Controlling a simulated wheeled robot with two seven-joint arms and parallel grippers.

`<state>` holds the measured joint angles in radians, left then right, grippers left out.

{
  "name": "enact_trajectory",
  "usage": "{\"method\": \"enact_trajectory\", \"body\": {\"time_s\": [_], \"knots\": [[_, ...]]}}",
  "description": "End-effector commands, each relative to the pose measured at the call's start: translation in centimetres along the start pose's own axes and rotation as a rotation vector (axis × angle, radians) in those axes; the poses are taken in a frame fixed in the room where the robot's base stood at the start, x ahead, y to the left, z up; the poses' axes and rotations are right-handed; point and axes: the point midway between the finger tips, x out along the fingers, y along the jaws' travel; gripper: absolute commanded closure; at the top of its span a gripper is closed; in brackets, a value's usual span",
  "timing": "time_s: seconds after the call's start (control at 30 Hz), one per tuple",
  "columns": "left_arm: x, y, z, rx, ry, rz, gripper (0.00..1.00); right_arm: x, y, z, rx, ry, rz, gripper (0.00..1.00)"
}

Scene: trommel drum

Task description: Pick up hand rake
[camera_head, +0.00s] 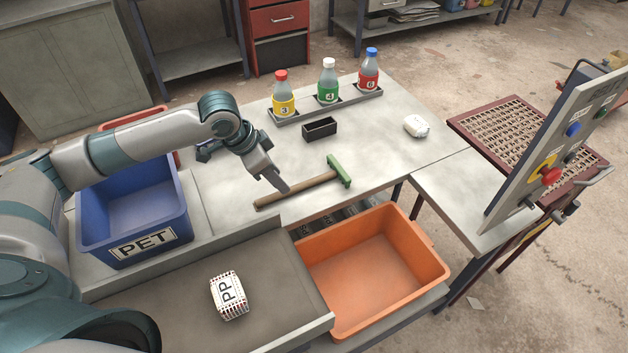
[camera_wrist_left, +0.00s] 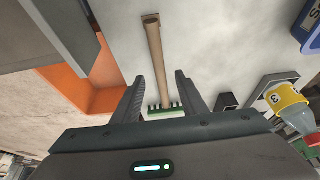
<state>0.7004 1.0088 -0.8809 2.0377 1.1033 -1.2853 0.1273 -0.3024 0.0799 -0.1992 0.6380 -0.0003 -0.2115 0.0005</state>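The hand rake lies on the grey table, with a wooden handle (camera_head: 293,190) and a green toothed head (camera_head: 340,171) at its right end. In the left wrist view its handle (camera_wrist_left: 155,57) runs down between my fingers, and its green head (camera_wrist_left: 166,110) shows just beyond the gripper body. My left gripper (camera_head: 284,187) is over the handle in the head view. In the left wrist view its two fingers (camera_wrist_left: 160,80) are apart, one on each side of the rake, with clear gaps. I cannot tell its exact height above the table. My right gripper is not in view.
A small black box (camera_head: 320,128) and a rack (camera_head: 328,106) of numbered bottles stand behind the rake. A blue PET bin (camera_head: 134,209) is at left, an orange bin (camera_head: 376,262) in front below.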

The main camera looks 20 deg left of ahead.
Motion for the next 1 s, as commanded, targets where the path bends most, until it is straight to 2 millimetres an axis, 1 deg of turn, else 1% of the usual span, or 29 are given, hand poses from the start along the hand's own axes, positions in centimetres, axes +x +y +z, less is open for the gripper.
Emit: {"method": "enact_trajectory", "body": {"time_s": [0.17,0.37,0.4,0.53,0.67,1.0], "knots": [[0.7,0.1,0.1,-0.001,-0.002,0.003,0.61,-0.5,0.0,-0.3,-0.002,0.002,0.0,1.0],[3.0,0.1,0.6,-0.002,-0.003,0.002,0.61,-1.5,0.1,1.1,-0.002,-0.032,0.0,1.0],[3.6,0.2,0.5,-0.002,-0.002,0.003,0.61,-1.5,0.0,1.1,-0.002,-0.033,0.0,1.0],[4.8,0.1,0.6,-0.001,-0.001,0.001,0.61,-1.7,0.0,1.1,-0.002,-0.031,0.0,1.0],[5.2,0.1,0.6,0.0,0.0,0.0,0.61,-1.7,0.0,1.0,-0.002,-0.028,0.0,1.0],[5.2,0.1,0.6,0.0,0.0,0.0,0.61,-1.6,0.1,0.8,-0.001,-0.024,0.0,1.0]]}}
